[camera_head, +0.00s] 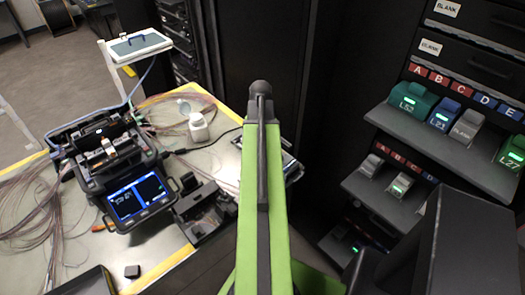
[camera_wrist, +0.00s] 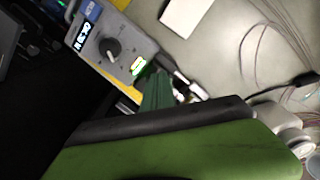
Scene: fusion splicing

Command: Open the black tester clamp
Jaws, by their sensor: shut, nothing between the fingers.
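A grey tester box (camera_wrist: 135,47) with a round dark knob, a small display and a green-lit spot shows at the top left of the wrist view. I cannot make out a black clamp on it for certain. My gripper (camera_wrist: 158,92) shows as ribbed dark green fingers, shut and empty, pointing toward the tester's lower edge. I cannot tell if it touches the tester. A green part of mine with a black strip covers the lower wrist view. In the head view my green arm hides the gripper and most of the table's right edge.
A black fusion splicer (camera_head: 120,170) with a lit screen stands on the table at left, among loose fibres. A white bottle (camera_head: 198,127) and a small black device (camera_head: 200,205) are nearby. A white-topped stand (camera_head: 138,46) is behind. A rack with coloured modules (camera_head: 412,100) is at right.

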